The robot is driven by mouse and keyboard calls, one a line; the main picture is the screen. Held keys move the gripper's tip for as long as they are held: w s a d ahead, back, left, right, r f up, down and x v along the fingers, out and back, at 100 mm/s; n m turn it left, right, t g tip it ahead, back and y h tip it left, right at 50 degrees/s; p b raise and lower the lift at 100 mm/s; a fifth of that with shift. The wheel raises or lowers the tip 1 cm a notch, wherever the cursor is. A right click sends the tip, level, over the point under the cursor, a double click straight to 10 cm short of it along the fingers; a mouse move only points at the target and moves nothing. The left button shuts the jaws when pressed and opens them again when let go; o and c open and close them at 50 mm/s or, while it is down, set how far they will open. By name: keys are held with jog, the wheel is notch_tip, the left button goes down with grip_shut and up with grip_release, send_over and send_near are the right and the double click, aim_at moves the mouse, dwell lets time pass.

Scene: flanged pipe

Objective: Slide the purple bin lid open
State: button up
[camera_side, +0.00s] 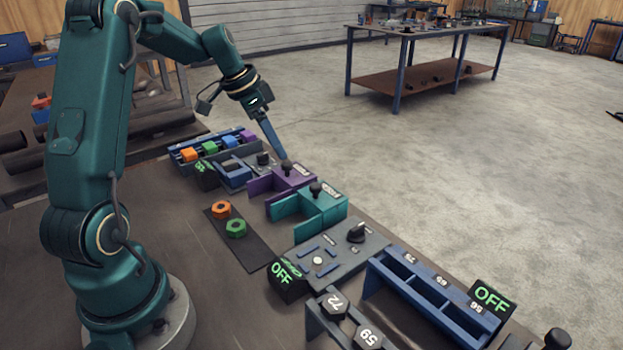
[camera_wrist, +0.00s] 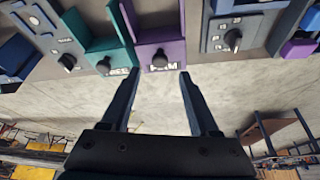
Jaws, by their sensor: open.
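The purple bin lid (camera_side: 294,173) sits in the row of fixtures along the bench's far edge, with a black knob (camera_side: 286,164) and pale lettering on it. In the wrist view the purple lid (camera_wrist: 165,45) is at top centre, and its knob (camera_wrist: 160,59) lies between the lines of my two fingers. My gripper (camera_wrist: 159,75) is open and empty, its fingertips just short of the knob in that picture. In the side view my gripper (camera_side: 281,154) points down, close above the knob; whether it touches cannot be told.
A similar teal bin (camera_side: 320,205) with its own black knob stands right beside the purple one. A grey panel with a black dial (camera_side: 356,233) is nearer the camera. A blue tray with coloured blocks (camera_side: 211,147) is farther back. Orange (camera_side: 221,209) and green nuts (camera_side: 236,228) lie on a dark mat.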

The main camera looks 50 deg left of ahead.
aim_at(287, 164)
jog(key=shift+x, duration=2.4)
jog(key=shift+r, duration=0.1)
grip_shut()
